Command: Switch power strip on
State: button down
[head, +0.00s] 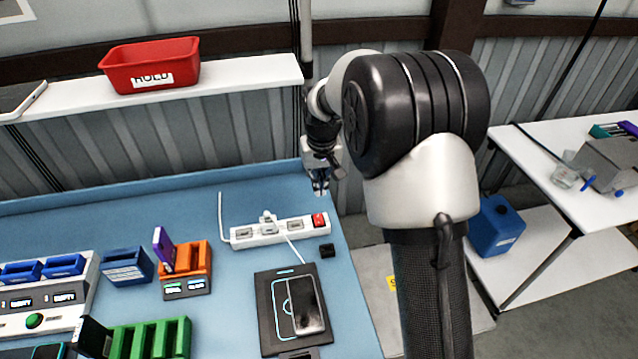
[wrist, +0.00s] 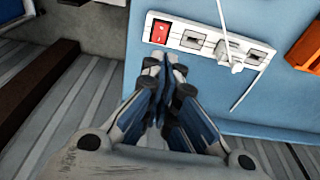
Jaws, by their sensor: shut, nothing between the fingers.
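The white power strip (head: 279,230) lies on the blue table near its right edge, with a plug in one socket. Its red switch (head: 318,220) is at the right end of the strip. In the wrist view the power strip (wrist: 203,43) runs across the top and the red switch (wrist: 159,32) is at its left end. My gripper (head: 321,191) is shut and empty, above and behind the switch end in the head view. In the wrist view my gripper (wrist: 165,62) has its fingertips just below the switch in the picture. I cannot tell whether they touch the strip.
A phone (head: 306,304) lies on a black pad (head: 268,333) in front of the strip. A small black block (head: 327,251) sits near the switch end. An orange holder (head: 196,261) stands to the left. A shelf with a red bin (head: 150,65) is behind.

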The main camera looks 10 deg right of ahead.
jog(key=shift+w+b, duration=0.15)
jog(key=shift+b, duration=0.3)
jog(key=shift+w+d+r+b, duration=0.2)
jog(key=shift+w+b, duration=0.25)
jog(key=shift+b, duration=0.45)
jog(key=shift+a, duration=0.1)
jog(key=b, duration=0.4)
send_near(319, 220)
jog(key=w+f, duration=0.2)
jog(key=f, duration=0.1)
jog(key=w+f, duration=0.1)
jog(key=f, duration=0.1)
jog(key=shift+w+f, duration=0.25)
jog(key=shift+w, duration=0.05)
jog(key=shift+w+f, duration=0.1)
jog(key=shift+f, duration=0.25)
